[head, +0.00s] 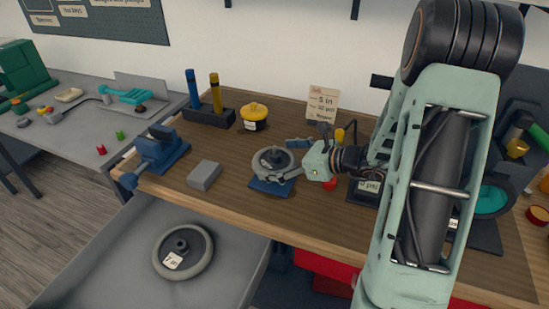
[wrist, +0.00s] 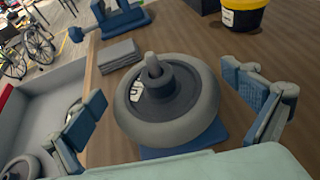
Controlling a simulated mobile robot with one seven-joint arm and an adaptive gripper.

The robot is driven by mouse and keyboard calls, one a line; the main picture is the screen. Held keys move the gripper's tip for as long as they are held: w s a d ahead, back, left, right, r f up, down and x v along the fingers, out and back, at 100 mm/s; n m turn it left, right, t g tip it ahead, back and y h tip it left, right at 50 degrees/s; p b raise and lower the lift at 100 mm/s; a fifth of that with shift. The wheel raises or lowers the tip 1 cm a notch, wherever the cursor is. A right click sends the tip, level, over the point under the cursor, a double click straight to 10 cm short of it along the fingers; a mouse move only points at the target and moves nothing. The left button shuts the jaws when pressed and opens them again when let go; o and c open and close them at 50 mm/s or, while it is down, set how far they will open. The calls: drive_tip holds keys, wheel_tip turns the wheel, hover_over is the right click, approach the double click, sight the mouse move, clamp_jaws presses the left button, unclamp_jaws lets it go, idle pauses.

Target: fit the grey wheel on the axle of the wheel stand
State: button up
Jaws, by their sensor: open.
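The grey wheel (head: 266,151) lies flat on the wheel stand, whose blue base (head: 270,188) shows beneath it. In the wrist view the wheel (wrist: 203,122) surrounds the stand's upright grey axle (wrist: 152,65), whose tip rises above the dark hub. The blue base (wrist: 190,146) shows below the tyre. My gripper (head: 291,160) is open, with its blue fingers on either side of the wheel. In the wrist view the gripper (wrist: 172,108) shows gaps between both fingers and the tyre. The wheel's underside is hidden.
Another grey wheel (head: 205,258) with a label lies in the grey tray below the bench. A grey block (head: 204,175), blue vise (head: 160,148), yellow-lidded tub (head: 254,116) and pen holder (head: 208,117) stand nearby. A small card (head: 323,103) stands behind my gripper.

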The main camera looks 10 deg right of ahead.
drive_tip(key=v, duration=1.1)
drive_tip(key=shift+s+d, duration=0.2)
